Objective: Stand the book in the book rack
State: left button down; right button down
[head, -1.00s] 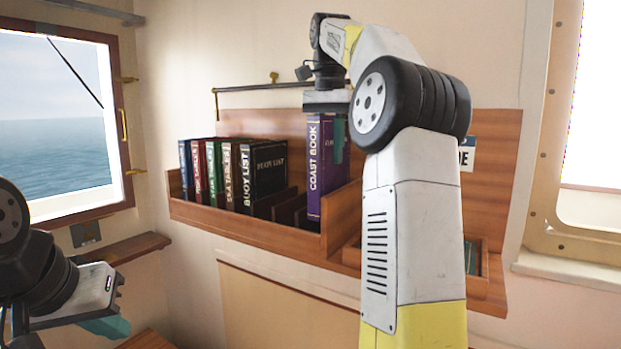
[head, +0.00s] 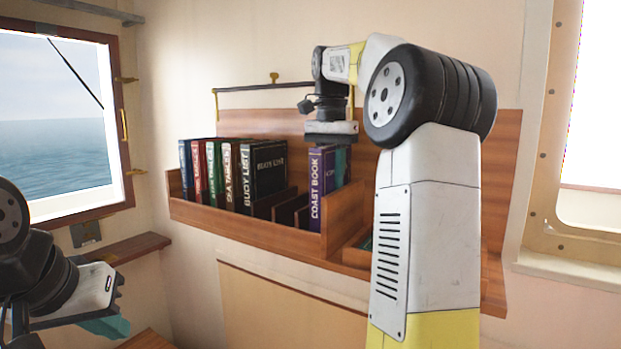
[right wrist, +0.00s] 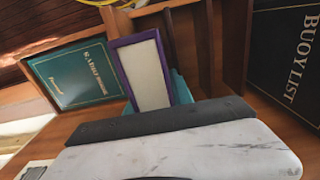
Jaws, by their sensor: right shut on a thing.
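The purple book titled "Coast Book" (head: 316,190) stands upright in the right part of the wooden book rack (head: 245,222). Its lower end is hidden behind the rack's front board. My right gripper (head: 341,164) is shut on its upper part from above, and one teal finger shows against the cover. In the right wrist view, the book's purple edges and pale page block (right wrist: 142,72) show beside the teal fingers. My left gripper (head: 105,326) hangs empty at the lower left, and its finger gap cannot be made out.
Several books, including a black "Buoy List" (head: 266,170), stand at the left of the rack. Thin wooden dividers (head: 290,208) stand between them and the purple book. A green book (right wrist: 82,75) lies in the compartment beside it. A rail (head: 262,87) runs along the wall above.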

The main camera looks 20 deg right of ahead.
jog(key=shift+f, duration=0.1)
jog(key=c, duration=1.4)
grip_release()
jog(key=shift+r, duration=3.85)
